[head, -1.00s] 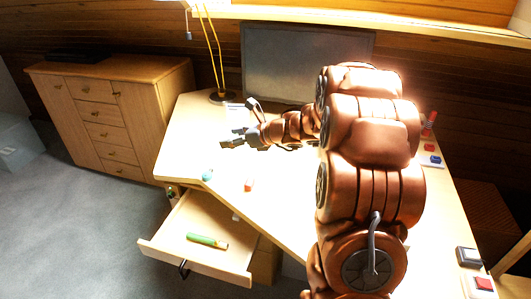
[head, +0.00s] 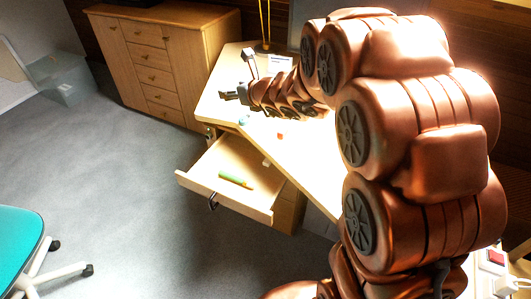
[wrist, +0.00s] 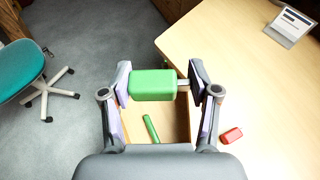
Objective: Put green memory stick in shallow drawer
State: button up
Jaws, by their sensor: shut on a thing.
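The green memory stick (wrist: 153,86) is between the fingers of my gripper (wrist: 160,82) in the wrist view, with its metal plug towards the right finger. My gripper is shut on it. The open shallow drawer (head: 222,192) projects from the desk in the head view. In the wrist view its pale floor (wrist: 173,127) shows below and behind the held stick. In the head view my gripper (head: 232,96) is over the desk's left edge, above and beyond the drawer.
A long green item (head: 234,179) lies in the drawer. A wooden cabinet (head: 165,65) stands behind. A teal chair (head: 20,240) is at left on open floor.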

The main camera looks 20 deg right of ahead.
aim_at(230, 162)
jog(key=u, duration=0.05)
jog(key=k, duration=1.05)
jog(key=u, duration=0.75)
jog(key=i, duration=1.25)
jog(key=u, duration=0.1)
